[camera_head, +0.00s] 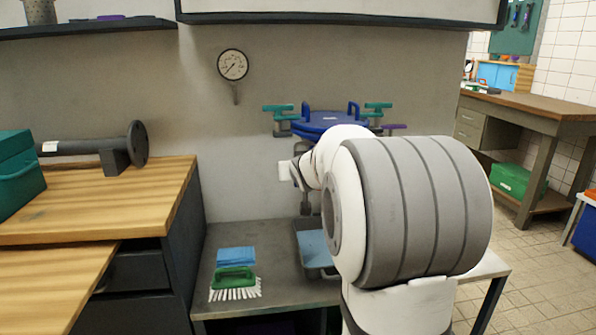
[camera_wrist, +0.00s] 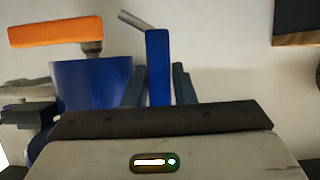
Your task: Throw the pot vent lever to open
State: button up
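A blue pot lid (camera_head: 330,122) with upright blue handles and teal clamps (camera_head: 279,116) stands against the wall. A small purple handle (camera_head: 393,126) shows at its right, partly behind my arm. In the wrist view, a blue upright bar (camera_wrist: 158,62) stands between the two fingers of my gripper (camera_wrist: 159,84). The fingers are apart, close to its sides; I cannot tell whether they press on it. An orange handle (camera_wrist: 68,31) is at upper left, above a blue cylinder (camera_wrist: 92,82). I cannot tell which handle is the vent lever. My arm hides the gripper in the head view.
A pressure gauge (camera_head: 233,65) is on the wall. Below are a grey tray (camera_head: 318,262), a green brush (camera_head: 234,279) and blue cloths (camera_head: 236,256) on a low bench. A wooden worktop (camera_head: 110,205) is at left. Floor (camera_head: 540,270) is open at right.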

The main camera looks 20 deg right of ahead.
jog(key=o, duration=0.4)
jog(key=shift+c, duration=0.2)
jog(key=p+v, duration=0.2)
jog(key=v, duration=0.6)
jog(key=shift+p, duration=0.3)
